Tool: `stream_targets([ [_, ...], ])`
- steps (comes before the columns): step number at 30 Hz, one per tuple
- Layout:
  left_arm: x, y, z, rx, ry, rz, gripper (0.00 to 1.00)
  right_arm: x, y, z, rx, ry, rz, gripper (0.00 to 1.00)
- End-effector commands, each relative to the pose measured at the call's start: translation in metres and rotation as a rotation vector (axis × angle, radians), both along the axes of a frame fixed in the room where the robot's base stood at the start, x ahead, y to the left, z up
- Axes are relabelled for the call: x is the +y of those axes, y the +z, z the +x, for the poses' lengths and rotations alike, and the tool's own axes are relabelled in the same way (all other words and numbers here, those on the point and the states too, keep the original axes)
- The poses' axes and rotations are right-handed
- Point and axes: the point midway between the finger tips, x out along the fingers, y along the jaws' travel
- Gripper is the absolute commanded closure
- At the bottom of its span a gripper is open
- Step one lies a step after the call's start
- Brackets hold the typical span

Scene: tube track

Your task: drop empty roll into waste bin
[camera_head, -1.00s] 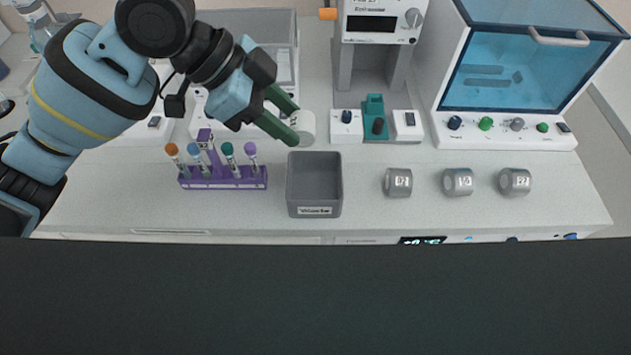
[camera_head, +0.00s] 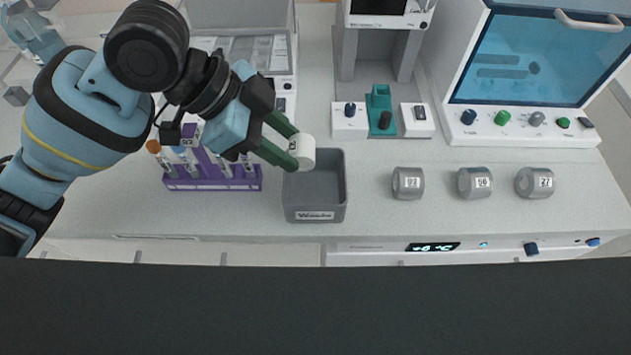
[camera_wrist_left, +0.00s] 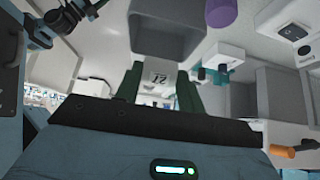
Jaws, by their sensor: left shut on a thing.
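My left gripper (camera_head: 284,152) has green fingers shut on a white roll (camera_head: 303,152). The roll is held at the back edge of the waste bin, seemingly above it, in the head view. The waste bin (camera_head: 315,208) is an open grey box with a label on its front, and its visible inside looks empty. In the left wrist view the roll (camera_wrist_left: 160,80) shows a printed label between the fingers, with the bin (camera_wrist_left: 165,48) close beyond it. My right gripper is not in view.
A purple rack (camera_head: 212,184) with several capped tubes stands left of the bin. Behind are a teal holder (camera_head: 380,115) and a blue-windowed cabinet (camera_head: 530,65).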

Motion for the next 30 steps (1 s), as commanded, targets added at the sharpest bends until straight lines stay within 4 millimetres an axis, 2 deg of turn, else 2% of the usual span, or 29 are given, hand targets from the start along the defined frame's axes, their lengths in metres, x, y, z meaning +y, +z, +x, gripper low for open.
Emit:
stream_targets([
  [5,0.0,0.002,0.0,-0.004,0.0,0.0,0.82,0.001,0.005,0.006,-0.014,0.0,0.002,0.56],
  [6,0.0,0.002,0.0,-0.004,0.0,0.0,0.59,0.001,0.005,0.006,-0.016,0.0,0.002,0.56],
  [12,0.0,0.002,0.0,-0.003,0.0,0.0,0.36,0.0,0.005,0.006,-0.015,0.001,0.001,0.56],
  [22,0.003,0.006,0.0,-0.004,0.0,0.0,0.36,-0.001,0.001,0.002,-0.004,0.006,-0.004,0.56],
  [30,0.027,0.038,0.001,-0.007,0.002,0.0,0.36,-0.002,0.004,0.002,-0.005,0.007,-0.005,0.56],
])
